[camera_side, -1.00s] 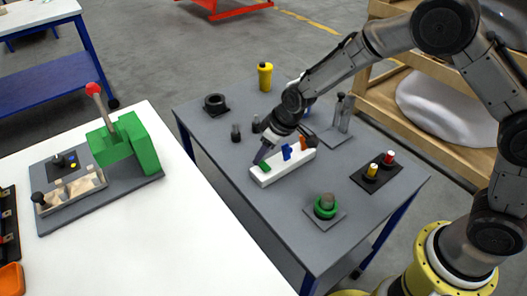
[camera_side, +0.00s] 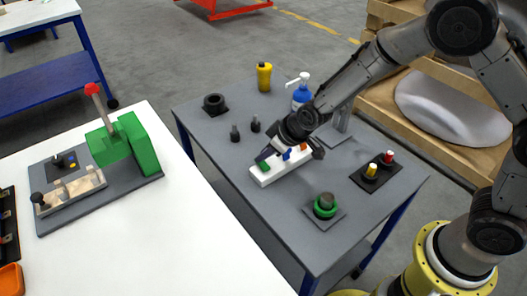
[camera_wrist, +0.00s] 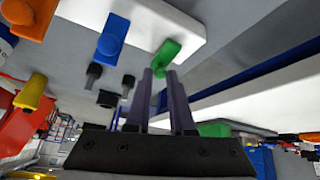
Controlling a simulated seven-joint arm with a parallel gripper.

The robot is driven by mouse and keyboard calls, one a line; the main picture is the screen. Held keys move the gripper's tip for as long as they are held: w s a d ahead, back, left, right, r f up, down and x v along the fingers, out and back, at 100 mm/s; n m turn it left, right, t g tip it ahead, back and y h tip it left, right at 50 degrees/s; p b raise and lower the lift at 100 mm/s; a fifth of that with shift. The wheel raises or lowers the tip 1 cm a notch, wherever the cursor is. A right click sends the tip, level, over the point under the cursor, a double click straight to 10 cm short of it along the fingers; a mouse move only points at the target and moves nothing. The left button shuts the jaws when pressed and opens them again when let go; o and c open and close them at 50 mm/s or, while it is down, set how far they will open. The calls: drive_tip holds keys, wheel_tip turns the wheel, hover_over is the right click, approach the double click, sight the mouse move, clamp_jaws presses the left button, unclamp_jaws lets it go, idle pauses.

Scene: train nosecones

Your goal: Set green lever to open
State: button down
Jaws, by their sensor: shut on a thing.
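The white block (camera_side: 259,179) lies on the grey table and carries green, blue and orange levers in a row. The green lever (camera_side: 263,166) is at its near left end; it also shows in the wrist view (camera_wrist: 168,50). The blue lever (camera_wrist: 112,37) and the orange lever (camera_wrist: 15,10) show beside it in the wrist view. My gripper (camera_wrist: 164,76) is shut on the green lever, with a dark finger on each side of its lower end. In the side view, my wrist hangs low over the block and partly hides the levers.
Two dark pegs (camera_side: 234,134) stand left of the block. A blue bottle with a white pump (camera_side: 301,93) and a yellow bottle (camera_side: 264,77) stand behind. A green ring mount (camera_side: 326,206) is in front; red and yellow cylinders (camera_side: 388,158) sit right.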

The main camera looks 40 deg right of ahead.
drive_tip(key=shift+s+r+n+t, duration=0.1)
drive_tip(key=shift+s+t, duration=0.35)
drive_tip(key=shift+t, duration=0.45)
drive_tip(key=shift+s+f+n+t, duration=0.1)
drive_tip(key=shift+s+t, duration=0.35)
drive_tip(key=shift+t, duration=0.45)
drive_tip(key=shift+s+r+n+t, duration=0.1)
drive_tip(key=shift+s+t, duration=0.35)
drive_tip(key=shift+t, duration=0.45)
drive_tip(key=c, duration=0.8)
unclamp_jaws()
drive_tip(key=shift+r, duration=0.1)
drive_tip(key=v, duration=1.3)
drive_tip(key=shift+s+d+r, duration=0.1)
drive_tip(key=shift+s+d, duration=0.05)
drive_tip(key=shift+s, duration=0.25)
